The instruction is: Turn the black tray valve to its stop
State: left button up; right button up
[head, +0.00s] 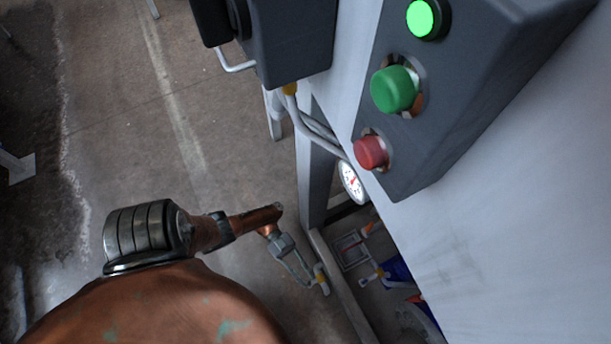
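I cannot make out a black tray valve for certain in the head view. A black part (211,22) shows at the top, on the left side of a dark grey box (291,40), cut off by the picture's edge; I cannot tell whether it belongs to the valve. My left gripper (322,281) hangs at the end of my copper-coloured arm, low beside the machine's frame and well apart from the black part. It shows small and from the side, so whether its fingers are open is unclear. No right gripper can be made out.
A grey control box (440,120) on the white machine panel (530,200) carries a lit green lamp (422,18), a green button (394,89) and a red button (370,152). A pressure gauge (352,182) and pipes are near it. Floor (110,120) at left is mostly clear.

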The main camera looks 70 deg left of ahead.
pick_arm(q)
notch_tip(320, 180, up, 10)
dwell(0.8)
dwell(0.5)
